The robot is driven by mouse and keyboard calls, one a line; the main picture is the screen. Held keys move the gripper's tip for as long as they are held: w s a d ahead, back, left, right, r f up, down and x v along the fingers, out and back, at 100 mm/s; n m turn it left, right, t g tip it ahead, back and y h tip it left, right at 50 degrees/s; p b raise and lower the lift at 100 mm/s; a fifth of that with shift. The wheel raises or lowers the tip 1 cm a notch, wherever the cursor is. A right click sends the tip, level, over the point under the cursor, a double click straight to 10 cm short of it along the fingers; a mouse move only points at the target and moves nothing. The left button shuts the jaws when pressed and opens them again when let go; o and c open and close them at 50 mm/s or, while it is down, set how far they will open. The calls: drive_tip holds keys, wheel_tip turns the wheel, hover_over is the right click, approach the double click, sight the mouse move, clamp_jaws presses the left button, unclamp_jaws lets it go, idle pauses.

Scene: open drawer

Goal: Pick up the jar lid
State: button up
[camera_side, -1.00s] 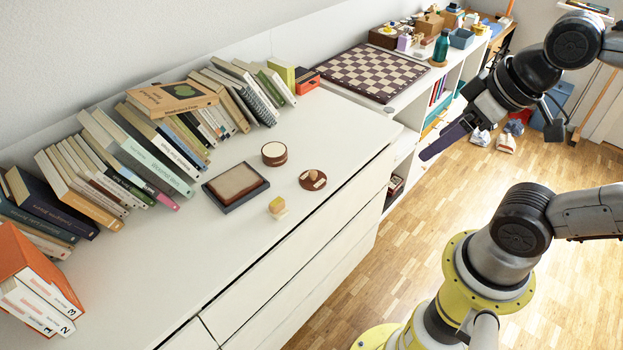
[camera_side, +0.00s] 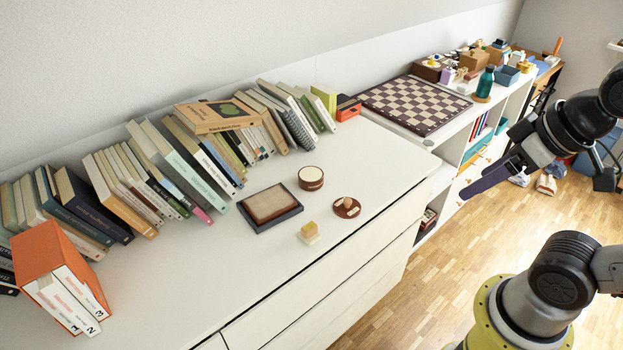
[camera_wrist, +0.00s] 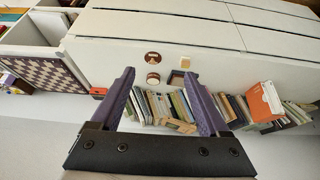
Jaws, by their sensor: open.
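The jar lid (camera_side: 346,208), a dark reddish-brown disc with a small light knob, lies flat on the white dresser top near its front edge. It also shows in the wrist view (camera_wrist: 152,57). A round brown jar with a cream top (camera_side: 311,178) stands just behind it, apart from it; it also appears in the wrist view (camera_wrist: 153,78). My gripper (camera_side: 466,194) is beyond the dresser's front edge, well right of the lid. In the wrist view its two purple fingers (camera_wrist: 159,73) are spread apart with nothing held between them.
A dark-framed tray (camera_side: 270,208) and a small yellow-topped block (camera_side: 309,232) lie left of the lid. Leaning books (camera_side: 180,165) line the wall, and an orange-cased set (camera_side: 60,275) stands at left. A chessboard (camera_side: 415,104) lies on the shelf at right. The dresser's front left top is clear.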

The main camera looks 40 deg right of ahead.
drive_tip(key=shift+c, duration=1.3)
